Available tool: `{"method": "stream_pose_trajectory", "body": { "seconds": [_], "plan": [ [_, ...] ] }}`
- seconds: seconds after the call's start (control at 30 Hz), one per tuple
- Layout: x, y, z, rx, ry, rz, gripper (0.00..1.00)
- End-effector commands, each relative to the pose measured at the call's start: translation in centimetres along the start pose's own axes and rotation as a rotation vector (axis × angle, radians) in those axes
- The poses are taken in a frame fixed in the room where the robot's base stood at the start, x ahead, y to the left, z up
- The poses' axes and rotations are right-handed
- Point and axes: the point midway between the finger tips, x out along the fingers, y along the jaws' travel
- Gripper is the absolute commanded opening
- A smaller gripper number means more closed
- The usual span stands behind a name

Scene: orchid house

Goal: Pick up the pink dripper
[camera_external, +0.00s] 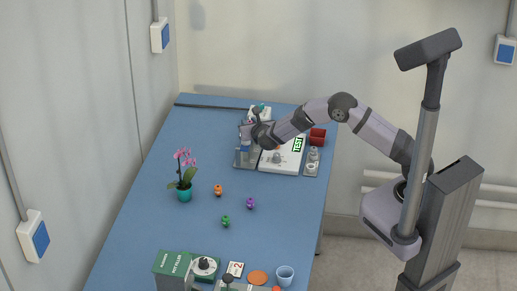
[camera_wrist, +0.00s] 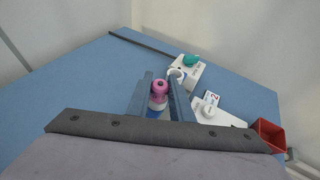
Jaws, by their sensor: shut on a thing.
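The pink dripper (camera_wrist: 159,88) is in the wrist view, its round pink top showing between the two fingers of my gripper (camera_wrist: 161,97). The gripper is shut on it. Its lower part looks pale, with a blue patch below it. In the external view my gripper (camera_external: 248,132) is at the far end of the blue table, over the grey and white equipment. The dripper is too small there to make out clearly, so I cannot tell how high it is held.
An orange dripper (camera_external: 218,190), a purple one (camera_external: 250,203) and a green one (camera_external: 225,220) stand mid-table. A pink orchid in a teal pot (camera_external: 185,194) is left of them.

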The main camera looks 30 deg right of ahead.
Motion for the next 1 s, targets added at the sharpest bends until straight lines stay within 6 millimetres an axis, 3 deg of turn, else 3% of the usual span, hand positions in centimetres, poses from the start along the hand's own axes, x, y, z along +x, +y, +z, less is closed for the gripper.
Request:
{"method": "stream_pose_trajectory", "body": {
  "seconds": [0.27, 0.7, 1.0],
  "plan": [
    [-0.7, 0.0, 1.8, 0.003, -0.003, 0.001, 0.00],
    [-3.3, 0.1, 8.1, 0.003, -0.002, 0.001, 0.00],
    [-3.8, 0.1, 9.2, 0.000, 0.001, 0.000, 0.00]
  ]
}}
